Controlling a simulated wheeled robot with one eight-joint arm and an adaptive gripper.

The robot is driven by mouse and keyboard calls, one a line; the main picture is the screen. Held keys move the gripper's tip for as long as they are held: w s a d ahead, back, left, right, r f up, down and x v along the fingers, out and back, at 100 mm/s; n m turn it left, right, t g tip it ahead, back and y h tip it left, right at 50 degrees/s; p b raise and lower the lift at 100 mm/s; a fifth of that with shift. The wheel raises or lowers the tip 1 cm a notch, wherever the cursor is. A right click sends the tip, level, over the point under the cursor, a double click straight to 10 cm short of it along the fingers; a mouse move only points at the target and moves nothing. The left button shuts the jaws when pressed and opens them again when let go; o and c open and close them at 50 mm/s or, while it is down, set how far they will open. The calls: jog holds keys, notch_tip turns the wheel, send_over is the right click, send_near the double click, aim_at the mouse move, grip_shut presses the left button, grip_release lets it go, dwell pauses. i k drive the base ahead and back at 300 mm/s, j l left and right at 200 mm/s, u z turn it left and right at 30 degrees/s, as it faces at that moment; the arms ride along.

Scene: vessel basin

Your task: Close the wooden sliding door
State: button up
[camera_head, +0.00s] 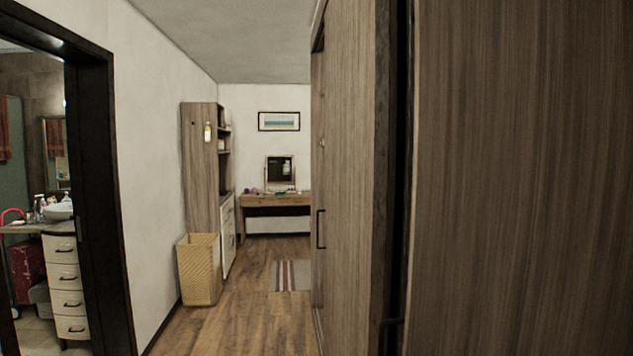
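Wooden door panels fill the right side of the view. One brown wood-grain panel (350,170) runs away from me and carries a dark bar handle (320,229). A closer wood-grain panel (525,180) fills the right edge. A dark vertical gap (400,170) lies between them, beside a dark edge strip. A small dark handle-like part (390,322) shows low at this gap. I cannot tell which panel is the sliding door or how far open it stands. My gripper is not in view.
A dark-framed doorway (95,200) at the left opens on a bathroom with a drawer cabinet (66,290). A woven basket (199,270) stands by the left wall. A striped rug (290,276) and a dressing table (275,200) are farther back. The wooden floor (235,325) between is clear.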

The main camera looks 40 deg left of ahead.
aim_at(361, 38)
jog(key=u, duration=1.45)
jog(key=j+z, duration=0.1)
jog(key=j, duration=0.15)
jog(key=i, duration=0.05)
